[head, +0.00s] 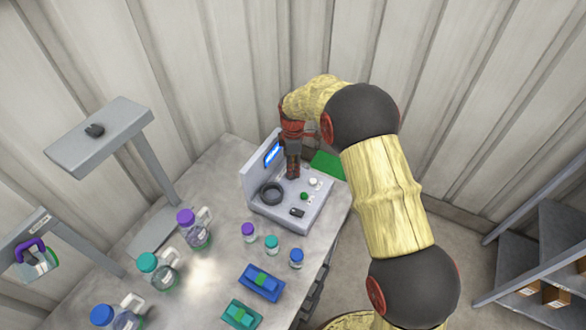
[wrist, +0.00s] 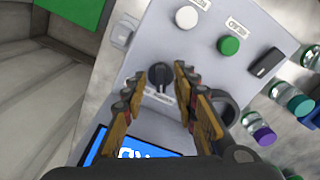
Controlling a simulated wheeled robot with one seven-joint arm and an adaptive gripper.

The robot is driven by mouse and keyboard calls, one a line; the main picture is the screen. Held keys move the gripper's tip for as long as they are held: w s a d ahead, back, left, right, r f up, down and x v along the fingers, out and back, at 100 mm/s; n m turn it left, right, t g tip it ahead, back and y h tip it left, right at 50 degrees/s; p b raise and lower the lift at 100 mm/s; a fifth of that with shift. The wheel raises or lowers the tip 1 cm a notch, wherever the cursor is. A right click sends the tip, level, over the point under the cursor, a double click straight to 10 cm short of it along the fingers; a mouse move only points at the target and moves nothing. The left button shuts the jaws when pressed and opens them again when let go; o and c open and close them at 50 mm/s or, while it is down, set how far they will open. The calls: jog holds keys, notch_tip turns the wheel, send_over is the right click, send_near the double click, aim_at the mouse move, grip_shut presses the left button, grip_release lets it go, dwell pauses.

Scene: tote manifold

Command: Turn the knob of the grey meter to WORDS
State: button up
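The grey meter (head: 263,205) stands on the metal table, with a raised back panel carrying a lit blue screen (head: 272,154). In the wrist view, the meter's panel (wrist: 205,70) holds a dark round knob (wrist: 160,75) with a pale pointer mark and a small label below it. My gripper (wrist: 159,74) is open, with its fingertips on either side of the knob and a visible gap at the left. The screen (wrist: 145,152) is partly covered by my gripper, and its text cannot be read. In the head view my gripper (head: 292,176) points down over the meter and hides the knob.
The panel also has a white button (wrist: 187,17), a green button (wrist: 229,45), a black switch (wrist: 265,62) and a dark ring (wrist: 222,106) close to my right finger. Bottles, small jars and blue and green blocks (head: 261,283) stand nearby on the table (head: 190,290).

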aim_at(295, 180)
notch_tip(295, 180, up, 11)
dwell(0.3)
jog(key=shift+f, duration=0.1)
dwell(0.4)
jog(key=s+d+r+m+t+b, duration=0.2)
jog(key=s+d+r+m, duration=0.2)
jog(key=s, duration=0.8)
jog(key=s+d+r+m+t+b, duration=0.1)
jog(key=s+d+r+m, duration=0.4)
jog(key=s, duration=0.8)
jog(key=s+d+r+m+t+b, duration=0.2)
jog(key=s+d+r+m, duration=0.2)
jog(key=s+m, duration=0.4)
jog(key=shift+s+d+r+t+b, duration=0.2)
jog(key=shift+s+r+t+b, duration=0.15)
jog(key=shift+s, duration=2.2)
